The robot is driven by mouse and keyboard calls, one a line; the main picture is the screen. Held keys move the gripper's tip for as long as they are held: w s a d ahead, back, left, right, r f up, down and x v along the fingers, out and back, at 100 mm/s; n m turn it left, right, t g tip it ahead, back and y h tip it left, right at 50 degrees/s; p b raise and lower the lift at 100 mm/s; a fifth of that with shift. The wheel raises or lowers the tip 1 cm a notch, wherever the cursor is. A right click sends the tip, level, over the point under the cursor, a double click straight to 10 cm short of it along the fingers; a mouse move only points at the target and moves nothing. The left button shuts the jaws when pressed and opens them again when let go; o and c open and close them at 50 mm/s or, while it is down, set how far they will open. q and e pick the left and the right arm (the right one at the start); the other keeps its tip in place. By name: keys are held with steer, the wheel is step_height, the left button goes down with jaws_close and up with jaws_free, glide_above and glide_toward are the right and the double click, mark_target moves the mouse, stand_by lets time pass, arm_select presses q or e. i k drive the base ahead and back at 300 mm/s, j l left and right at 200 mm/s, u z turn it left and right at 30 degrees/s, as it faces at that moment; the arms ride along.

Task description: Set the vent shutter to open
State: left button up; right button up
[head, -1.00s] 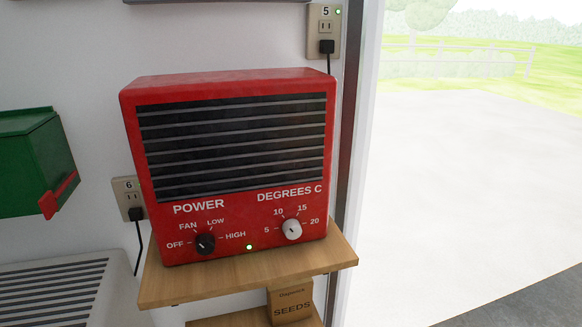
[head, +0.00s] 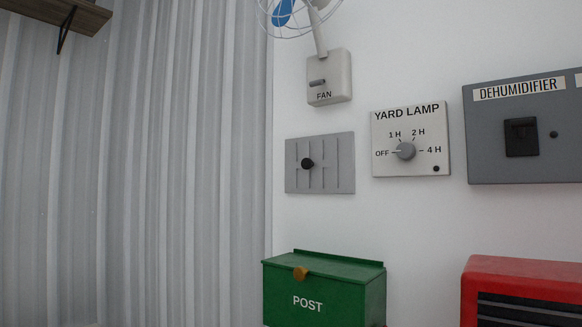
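A grey metal plate (head: 342,163) with upright slots is on the white wall near the middle of the head view; it looks like the vent shutter. A dark round knob (head: 308,163) sticks out of it, left of the plate's middle and about halfway up. I see no label on the plate, and I cannot tell whether the slots are open or closed. Neither of my grippers is in view.
A fan switch box (head: 343,78) is above the plate. A yard lamp dial (head: 405,151) and a dehumidifier panel (head: 552,141) are to its right. A green post box (head: 323,294) is below, and a red heater (head: 520,275) is at lower right. Corrugated wall (head: 140,170) fills the left.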

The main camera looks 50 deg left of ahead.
mark_target(307, 164)
steer(key=u, duration=1.45)
